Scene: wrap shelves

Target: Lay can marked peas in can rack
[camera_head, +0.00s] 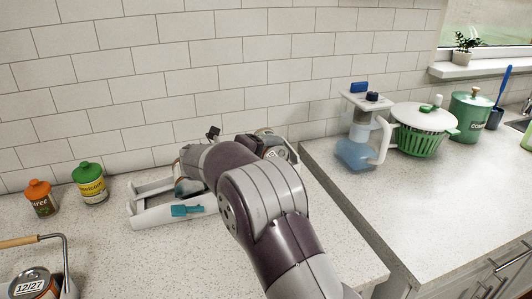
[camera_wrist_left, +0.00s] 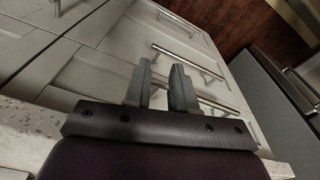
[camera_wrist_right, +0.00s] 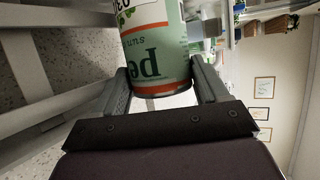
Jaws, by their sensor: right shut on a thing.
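The pale green can marked "pe…" (camera_wrist_right: 155,60) fills the middle of the right wrist view. My right gripper (camera_wrist_right: 160,70) is shut around it, one finger on each side. The white can rack (camera_head: 150,214) stands on the counter in the head view, partly covered by my right arm. That arm also hides most of the right gripper and the can there. White rack bars (camera_wrist_right: 50,107) show beside the can in the right wrist view. My left gripper (camera_wrist_left: 160,75) is empty, with a gap between its fingers, in front of cabinet doors.
A wood-handled carrier (camera_head: 65,250) with a can marked 12/27 (camera_head: 33,284) is at front left.

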